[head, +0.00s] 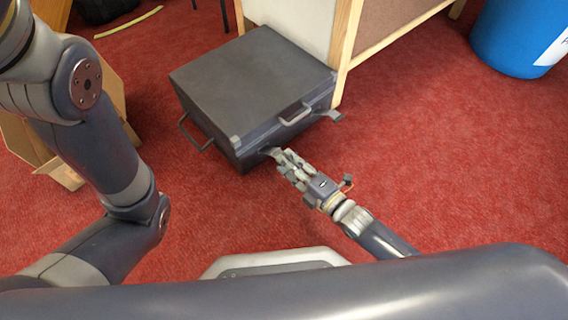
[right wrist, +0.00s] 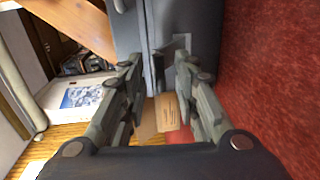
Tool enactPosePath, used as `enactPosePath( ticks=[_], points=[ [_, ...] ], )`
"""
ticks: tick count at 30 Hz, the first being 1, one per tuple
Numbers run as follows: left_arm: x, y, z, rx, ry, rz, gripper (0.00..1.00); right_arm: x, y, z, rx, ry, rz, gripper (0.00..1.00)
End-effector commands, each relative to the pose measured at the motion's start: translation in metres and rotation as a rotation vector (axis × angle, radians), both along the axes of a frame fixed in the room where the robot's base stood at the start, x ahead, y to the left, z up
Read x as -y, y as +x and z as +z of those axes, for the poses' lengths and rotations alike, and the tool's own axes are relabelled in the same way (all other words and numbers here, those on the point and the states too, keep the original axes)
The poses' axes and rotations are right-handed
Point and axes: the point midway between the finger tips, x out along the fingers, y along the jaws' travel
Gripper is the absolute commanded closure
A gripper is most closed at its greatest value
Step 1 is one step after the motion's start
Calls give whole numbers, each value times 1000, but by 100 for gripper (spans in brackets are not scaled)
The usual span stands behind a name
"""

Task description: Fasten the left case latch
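A dark grey case (head: 250,85) lies on the red carpet with its lid down. Its front carries a handle (head: 295,113) in the middle. The left latch (head: 274,152) sticks out from the front at the lower left, and the right latch (head: 333,116) sticks out in a similar way. My right gripper (head: 287,163) is right at the left latch; whether it touches is unclear. In the right wrist view its fingers (right wrist: 158,85) are apart, with the case's dark side (right wrist: 160,28) and a light grey latch part (right wrist: 183,42) beyond them. My left arm shows, but its gripper does not.
A wood-framed cabinet (head: 342,50) stands close behind the case. A cardboard box (head: 30,148) is at the left, partly behind my left arm. A blue bin (head: 510,38) stands at the upper right. The carpet right of the case is clear.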

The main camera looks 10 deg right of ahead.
Motion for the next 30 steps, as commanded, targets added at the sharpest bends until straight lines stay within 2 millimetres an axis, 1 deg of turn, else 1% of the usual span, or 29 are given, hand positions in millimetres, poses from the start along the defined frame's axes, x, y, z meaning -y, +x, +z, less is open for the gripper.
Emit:
enactPosePath(
  ticks=[1, 6, 16, 17, 18, 20, 26, 30],
  points=[
    [0, 0, -8, 0, 0, 0, 100, -4, 7, -4, 3, 1, -1, 72],
    [0, 0, -15, 0, 0, 0, 100, -12, 17, -4, 1, -1, -1, 72],
    [0, 0, -15, 0, 1, 0, 100, -14, 19, -2, -1, -1, -1, 72],
    [0, 0, -15, 0, 1, 0, 100, -14, 19, -2, -1, -1, -1, 78],
    [0, 0, -15, 0, 1, 0, 100, -14, 19, -2, -1, -1, -1, 87],
    [0, 0, -15, 0, 1, 0, 100, -14, 19, -2, -1, -1, -1, 100],
    [0, 0, -14, 0, 1, 0, 100, -13, 19, -3, 0, -1, -1, 100],
    [0, 0, -11, 0, 1, 0, 100, -14, 19, -1, -4, -4, -1, 100]
  ],
)
